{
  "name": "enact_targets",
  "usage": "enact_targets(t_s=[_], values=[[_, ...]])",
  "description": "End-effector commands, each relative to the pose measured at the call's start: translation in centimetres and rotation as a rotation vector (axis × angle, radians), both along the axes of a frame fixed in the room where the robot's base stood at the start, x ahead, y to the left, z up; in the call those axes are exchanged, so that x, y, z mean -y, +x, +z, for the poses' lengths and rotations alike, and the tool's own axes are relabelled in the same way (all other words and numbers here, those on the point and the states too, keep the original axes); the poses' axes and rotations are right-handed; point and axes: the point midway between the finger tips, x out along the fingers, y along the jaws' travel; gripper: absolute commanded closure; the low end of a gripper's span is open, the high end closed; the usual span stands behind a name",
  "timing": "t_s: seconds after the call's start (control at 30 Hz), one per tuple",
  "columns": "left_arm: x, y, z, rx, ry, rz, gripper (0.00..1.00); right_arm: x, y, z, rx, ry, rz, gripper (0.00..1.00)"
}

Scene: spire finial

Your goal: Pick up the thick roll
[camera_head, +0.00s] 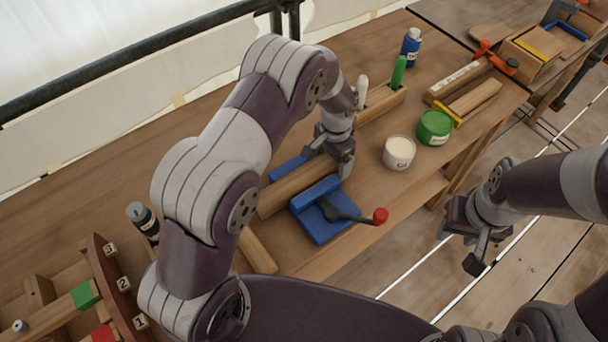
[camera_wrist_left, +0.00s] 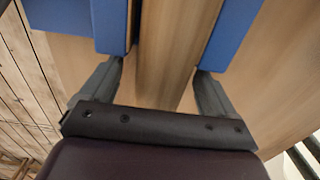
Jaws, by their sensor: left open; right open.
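A thick wooden roll (camera_head: 292,187) lies in a blue vise (camera_head: 318,222) on the workbench; it looks like the thick roll, and part of it is hidden by my left arm. In the left wrist view the roll (camera_wrist_left: 172,50) runs between the blue vise jaws (camera_wrist_left: 110,22). My left gripper (camera_head: 340,158) is over the roll's far end. In the left wrist view its open fingers (camera_wrist_left: 155,88) are on either side of the roll, with gaps showing. My right gripper (camera_head: 477,245) is open and empty, off the bench's front side.
The vise's handle with a red knob (camera_head: 380,216) sticks out toward the front. A white jar (camera_head: 398,152) and a green tin (camera_head: 434,127) stand right of the vise. A wooden tool holder (camera_head: 382,104) with a green-handled tool (camera_head: 398,72) stands behind. A numbered rack (camera_head: 118,285) is at left.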

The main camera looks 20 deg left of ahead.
Motion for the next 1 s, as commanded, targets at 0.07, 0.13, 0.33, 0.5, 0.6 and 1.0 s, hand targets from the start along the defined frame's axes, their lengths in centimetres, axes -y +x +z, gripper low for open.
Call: enact_targets(t_s=[0.07,0.13,0.33,0.5,0.6,1.0], values=[[0.0,0.0,0.0,0.001,-0.001,0.000,0.11,0.0,0.0,0.0,0.000,0.000,0.000,0.57],[0.0,0.0,0.0,0.000,0.000,0.000,0.11,0.0,0.0,-0.1,0.000,0.000,0.000,0.57],[0.0,0.0,0.0,0.000,0.000,0.000,0.69,0.0,0.0,-0.1,0.000,0.000,0.000,0.57],[0.0,0.0,0.1,0.000,0.000,0.000,0.83,0.0,0.0,0.0,0.000,0.000,0.000,0.57],[0.0,0.0,0.1,0.000,0.000,0.000,0.83,0.0,0.0,0.0,0.000,0.000,0.000,0.57],[0.0,0.1,6.8,0.005,-0.002,0.000,0.83,0.0,0.0,-1.0,0.000,0.000,0.000,0.57]])
